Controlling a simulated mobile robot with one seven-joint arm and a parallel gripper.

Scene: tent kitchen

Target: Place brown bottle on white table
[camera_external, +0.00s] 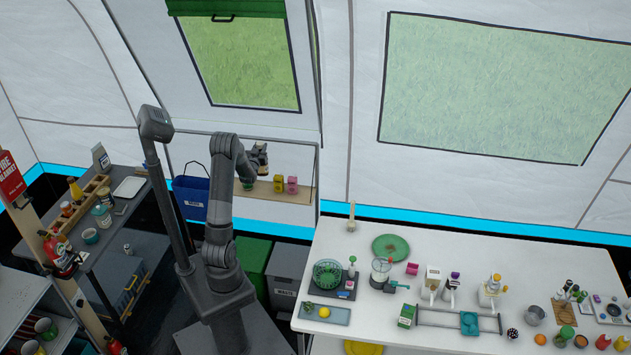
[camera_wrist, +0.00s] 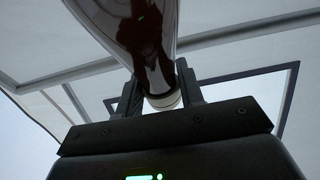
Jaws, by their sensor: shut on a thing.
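My gripper (camera_wrist: 159,88) is shut on the brown bottle (camera_wrist: 145,35), a dark, glossy bottle. Its narrow, pale-tipped end sits between the two fingers in the wrist view, and its wide body runs out of the top of the picture. In the external view my gripper (camera_external: 262,158) is raised in front of the tent wall, left of the white table and apart from it. The bottle is too small to make out clearly there. The white table (camera_external: 470,265) fills the lower right of the external view.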

